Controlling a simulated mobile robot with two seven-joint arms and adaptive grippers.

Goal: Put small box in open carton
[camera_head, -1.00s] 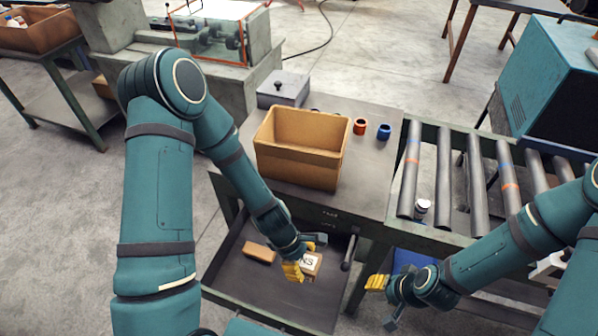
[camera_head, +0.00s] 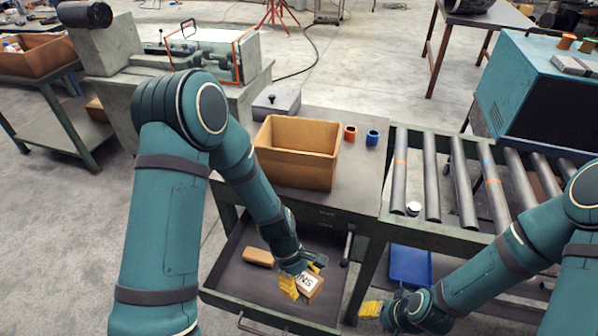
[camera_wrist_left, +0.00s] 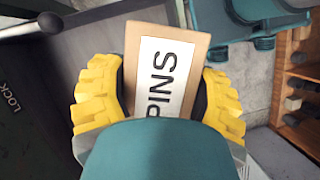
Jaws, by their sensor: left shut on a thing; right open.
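The small box (camera_head: 311,284) is tan with a white label; in the left wrist view the label on the box (camera_wrist_left: 160,72) reads "PINS". My left gripper (camera_head: 303,281) has its yellow fingers shut on the box's two sides, over the open drawer (camera_head: 240,285). Whether the box touches the drawer floor I cannot tell. The open carton (camera_head: 293,172) is brown cardboard and stands upright on the bench top behind the drawer, its visible inside empty. My right gripper (camera_head: 372,309) is open and empty, right of the drawer.
A plain tan block (camera_head: 259,257) lies in the drawer, left of the held box. A roller conveyor (camera_head: 430,175) adjoins the bench. A blue bin (camera_head: 410,265) is below.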

